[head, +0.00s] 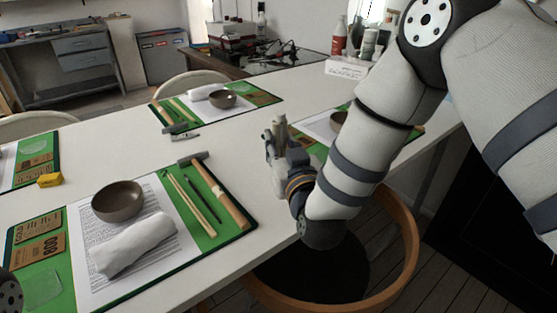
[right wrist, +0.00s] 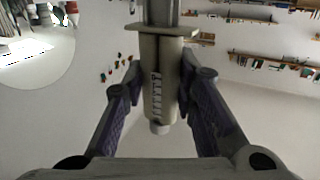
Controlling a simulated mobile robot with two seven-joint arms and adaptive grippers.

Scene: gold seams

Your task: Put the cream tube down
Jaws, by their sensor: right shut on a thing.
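The cream tube (right wrist: 162,85) is a pale, syringe-like tube with a flange, a grey upper part and small dark print along its side. It stands between the two purple-grey fingers of my right gripper (right wrist: 165,98), which is shut on it. In the head view, my right gripper (head: 276,158) is over the table near its front edge, and the top of the tube (head: 279,127) shows above it. How high the tube is above the table is hard to tell. My left gripper is not in view.
The white table (head: 235,140) holds several green mats (head: 235,205) with bowls (head: 118,201), rolled white cloths (head: 133,245) and wooden sticks. A yellow block (head: 49,180) lies at left. A round-backed chair (head: 405,235) stands at the front edge. Bare table lies left of my right gripper.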

